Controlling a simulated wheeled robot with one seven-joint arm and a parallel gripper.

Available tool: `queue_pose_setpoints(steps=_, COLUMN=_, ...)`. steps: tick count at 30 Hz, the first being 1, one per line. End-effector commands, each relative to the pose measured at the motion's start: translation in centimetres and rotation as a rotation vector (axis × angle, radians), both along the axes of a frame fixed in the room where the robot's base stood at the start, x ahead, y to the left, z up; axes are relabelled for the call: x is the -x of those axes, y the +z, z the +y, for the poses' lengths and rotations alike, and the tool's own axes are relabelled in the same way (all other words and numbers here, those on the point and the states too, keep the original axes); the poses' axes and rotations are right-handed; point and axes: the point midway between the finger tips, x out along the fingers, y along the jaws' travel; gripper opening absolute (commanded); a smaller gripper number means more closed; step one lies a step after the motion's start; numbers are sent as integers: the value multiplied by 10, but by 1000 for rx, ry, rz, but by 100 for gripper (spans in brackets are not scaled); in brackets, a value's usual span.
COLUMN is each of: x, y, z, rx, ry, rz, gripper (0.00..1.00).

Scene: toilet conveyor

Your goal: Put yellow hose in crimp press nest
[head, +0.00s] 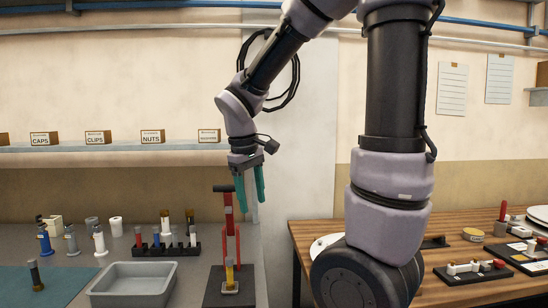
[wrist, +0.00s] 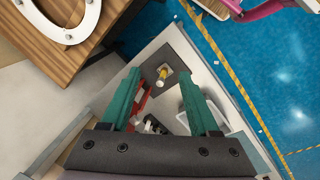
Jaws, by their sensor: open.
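The crimp press (head: 238,240) has a red frame, a dark top and a dark base plate, and stands at the right end of the grey bench. The yellow hose (head: 229,273) stands upright in the small light nest (head: 230,289) on that plate. In the wrist view the hose (wrist: 162,73) shows on the pale square nest (wrist: 163,83), between the fingertip lines. My gripper (head: 250,198) has green fingers. It is open and empty, high beside the top of the press, above the hose and apart from it. In the wrist view both fingers (wrist: 160,70) stand wide apart.
A grey bin (head: 134,298) stands left of the press. A dark rack (head: 162,251) with several fittings is behind it. Loose fittings stand farther left by a teal mat (head: 45,285). A wooden table (head: 300,232) is to the right, across a gap.

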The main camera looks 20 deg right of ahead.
Motion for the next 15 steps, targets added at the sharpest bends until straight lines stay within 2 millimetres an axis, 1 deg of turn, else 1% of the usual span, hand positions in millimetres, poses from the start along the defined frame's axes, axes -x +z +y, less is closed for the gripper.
queue_pose_setpoints(steps=1, x=10, y=17, z=-8, rx=-71, ry=-91, rz=-59, gripper=62)
queue_pose_setpoints(steps=6, x=41, y=60, z=-19, rx=-297, ry=-372, rz=-237, gripper=62)
queue_pose_setpoints(steps=10, x=61, y=86, z=-24, rx=-440, ry=-542, rz=-359, gripper=62)
queue_pose_setpoints(steps=12, x=69, y=96, z=-24, rx=-500, ry=-609, rz=-409, gripper=62)
queue_pose_setpoints(steps=15, x=77, y=106, z=-25, rx=-557, ry=-672, rz=-460, gripper=62)
